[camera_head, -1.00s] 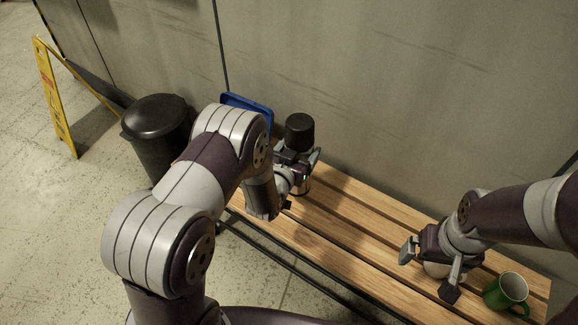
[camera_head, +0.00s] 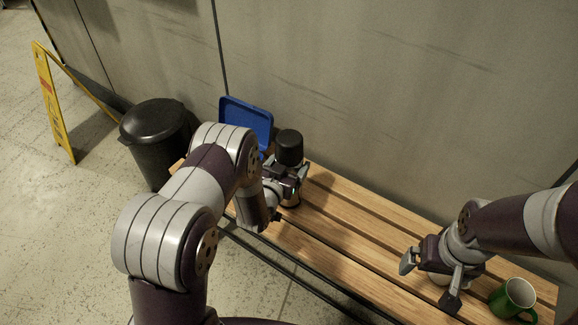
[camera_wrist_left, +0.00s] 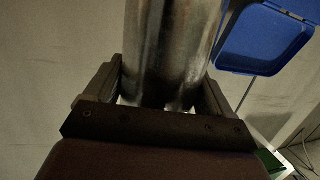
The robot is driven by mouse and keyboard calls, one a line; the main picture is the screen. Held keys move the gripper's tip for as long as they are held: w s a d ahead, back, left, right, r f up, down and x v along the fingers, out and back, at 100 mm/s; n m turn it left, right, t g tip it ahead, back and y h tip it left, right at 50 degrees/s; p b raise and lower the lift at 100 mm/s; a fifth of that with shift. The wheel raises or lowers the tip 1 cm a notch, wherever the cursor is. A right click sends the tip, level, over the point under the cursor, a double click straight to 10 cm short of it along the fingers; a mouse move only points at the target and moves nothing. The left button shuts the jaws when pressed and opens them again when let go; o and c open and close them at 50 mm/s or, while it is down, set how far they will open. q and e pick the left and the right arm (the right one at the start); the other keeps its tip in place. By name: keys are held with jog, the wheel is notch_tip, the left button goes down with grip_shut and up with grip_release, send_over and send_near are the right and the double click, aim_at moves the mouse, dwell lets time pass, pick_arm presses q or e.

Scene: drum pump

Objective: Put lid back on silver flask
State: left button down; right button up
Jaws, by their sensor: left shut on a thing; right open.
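The silver flask (camera_wrist_left: 172,50) stands between the fingers of my left gripper (camera_wrist_left: 170,105) in the left wrist view. In the head view my left gripper (camera_head: 287,177) is shut on it over the far left end of the bench. A black cylindrical lid (camera_head: 289,146) shows on top of the flask, above the gripper. The wrist view does not show the lid, so I cannot tell how firmly it sits. My left arm and fingers hide most of the flask in the head view. My right gripper (camera_head: 431,280) is open over the right part of the bench.
A slatted wooden bench (camera_head: 345,222) runs along the grey wall, clear in its middle. A green mug (camera_head: 513,299) stands right of my right gripper. A blue container (camera_head: 246,118) is behind my left arm. A black bin (camera_head: 156,130) and yellow sign (camera_head: 56,105) stand left.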

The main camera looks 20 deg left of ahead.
pick_arm(q)
jog(key=shift+c, duration=1.3)
grip_release()
jog(key=shift+f, duration=0.15)
jog(key=shift+o, duration=1.3)
jog(key=shift+r, duration=0.4)
jog(key=p+v, duration=0.3)
jog(key=v, duration=0.9)
jog(key=shift+f, duration=0.25)
jog(key=shift+s, duration=0.1)
